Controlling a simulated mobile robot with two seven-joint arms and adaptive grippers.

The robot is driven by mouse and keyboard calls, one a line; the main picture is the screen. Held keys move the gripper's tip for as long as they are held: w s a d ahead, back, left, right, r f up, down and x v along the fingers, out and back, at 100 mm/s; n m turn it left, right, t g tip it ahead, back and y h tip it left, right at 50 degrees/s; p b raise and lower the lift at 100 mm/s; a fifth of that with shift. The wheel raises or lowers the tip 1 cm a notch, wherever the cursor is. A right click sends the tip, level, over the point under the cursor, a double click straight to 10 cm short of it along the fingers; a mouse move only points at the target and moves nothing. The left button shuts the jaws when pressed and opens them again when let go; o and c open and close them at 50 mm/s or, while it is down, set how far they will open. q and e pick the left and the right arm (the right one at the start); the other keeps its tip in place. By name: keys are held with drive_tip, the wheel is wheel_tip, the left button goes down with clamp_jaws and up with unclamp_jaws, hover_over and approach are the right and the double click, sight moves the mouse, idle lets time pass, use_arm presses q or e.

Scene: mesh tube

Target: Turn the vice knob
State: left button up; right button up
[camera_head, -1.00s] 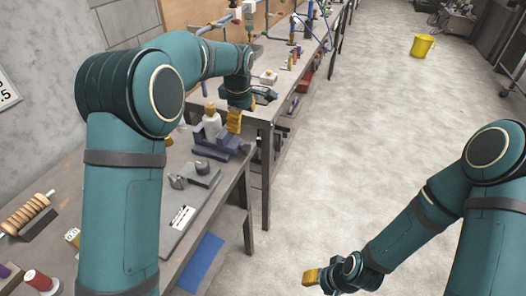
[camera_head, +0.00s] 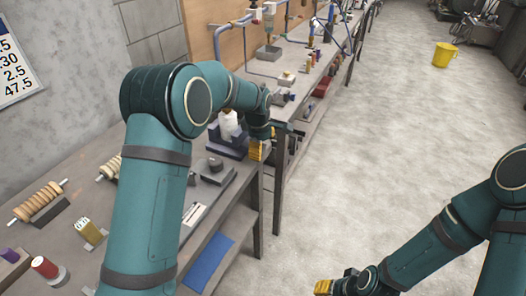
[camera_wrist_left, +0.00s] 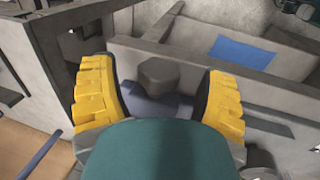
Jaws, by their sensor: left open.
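The blue-grey vice (camera_head: 226,147) stands near the front edge of the workbench in the head view, partly behind my left arm. Its knob is hard to make out there. In the left wrist view a dark grey, many-sided knob (camera_wrist_left: 158,76) lies between the two yellow fingers, with the blue-grey vice body (camera_wrist_left: 150,108) just below it. My left gripper (camera_head: 260,150) is at the vice's front side; in the wrist view its fingers (camera_wrist_left: 158,92) are open, one on each side of the knob, with gaps showing. My right gripper (camera_head: 323,287) hangs low over the floor, far from the vice; its opening is unclear.
A white bottle (camera_head: 229,126) stands by the vice. A grey block device (camera_head: 213,173) and a white card (camera_head: 194,213) lie nearer on the bench. A rack of wooden rings (camera_head: 37,202) is at the left.

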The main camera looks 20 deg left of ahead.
use_arm(q)
drive_tip(key=shift+x, duration=0.95)
drive_tip(key=c, duration=1.2)
drive_tip(key=shift+p, duration=0.4)
drive_tip(key=g+p, duration=0.3)
drive_tip(key=p, duration=0.3)
drive_tip(key=shift+r+g+y+p, duration=0.1)
drive_tip(key=shift+g+y+p, duration=0.3)
drive_tip(key=shift+g+p, duration=0.4)
drive_tip(key=shift+g, duration=0.4)
drive_tip(key=shift+f+g+y, duration=0.25)
drive_tip(key=shift+g+y, duration=0.05)
drive_tip(key=shift+g, duration=0.2)
drive_tip(key=shift+g, duration=0.3)
